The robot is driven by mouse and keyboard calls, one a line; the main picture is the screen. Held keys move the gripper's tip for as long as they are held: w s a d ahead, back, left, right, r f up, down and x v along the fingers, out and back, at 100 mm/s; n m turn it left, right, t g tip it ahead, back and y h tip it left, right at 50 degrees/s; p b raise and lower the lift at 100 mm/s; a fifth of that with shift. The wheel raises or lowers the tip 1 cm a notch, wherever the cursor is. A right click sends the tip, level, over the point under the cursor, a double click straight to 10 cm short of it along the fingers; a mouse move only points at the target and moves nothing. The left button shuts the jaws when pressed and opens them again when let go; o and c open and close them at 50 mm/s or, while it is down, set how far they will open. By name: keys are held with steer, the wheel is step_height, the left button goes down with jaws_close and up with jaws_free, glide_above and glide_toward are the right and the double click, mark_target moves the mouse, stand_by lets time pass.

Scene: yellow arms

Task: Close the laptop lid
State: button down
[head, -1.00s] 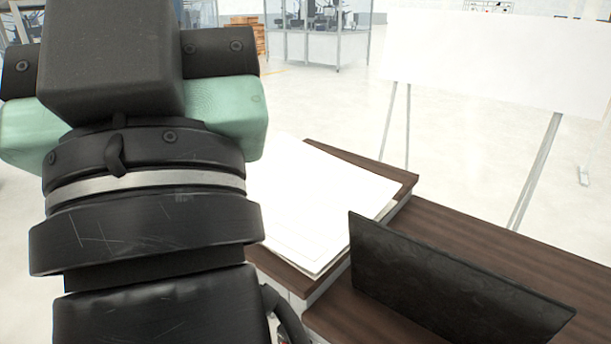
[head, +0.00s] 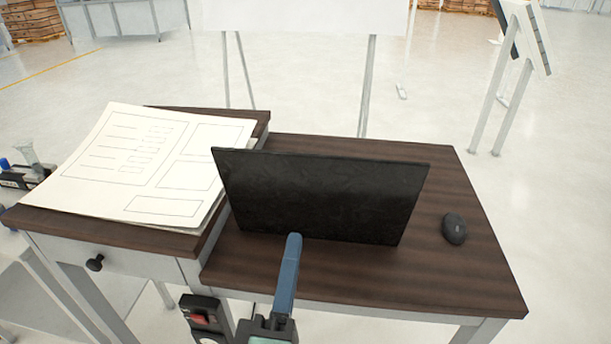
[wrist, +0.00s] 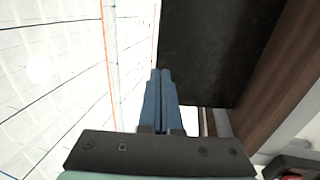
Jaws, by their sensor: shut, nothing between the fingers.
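The laptop stands on the dark wooden desk with its black lid (head: 320,197) upright, its blank back toward me. The laptop's base is hidden behind the lid. My gripper (head: 294,238) is shut and empty, its blue fingers on the near side of the lid. In the head view the fingertips overlap the lid's lower edge; I cannot tell whether they touch it. In the wrist view the shut fingers (wrist: 161,75) point toward the left edge of the dark lid (wrist: 220,50).
A black mouse (head: 454,229) lies right of the laptop. Large paper sheets (head: 150,165) cover the raised desk section (head: 110,228) at left, close to the lid's left edge. A whiteboard (head: 300,15) stands behind. The desk's front right (head: 430,285) is clear.

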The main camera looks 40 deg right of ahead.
mark_target(310, 158)
steer(key=p+x, duration=0.4)
steer(key=x, duration=0.8)
steer(key=shift+w+d+r, duration=0.1)
steer(key=shift+d+r, duration=0.05)
steer(key=shift+r, duration=0.05)
steer(key=shift+w+d, duration=0.4)
steer(key=shift+r+p, duration=0.15)
steer(key=shift+p, duration=0.3)
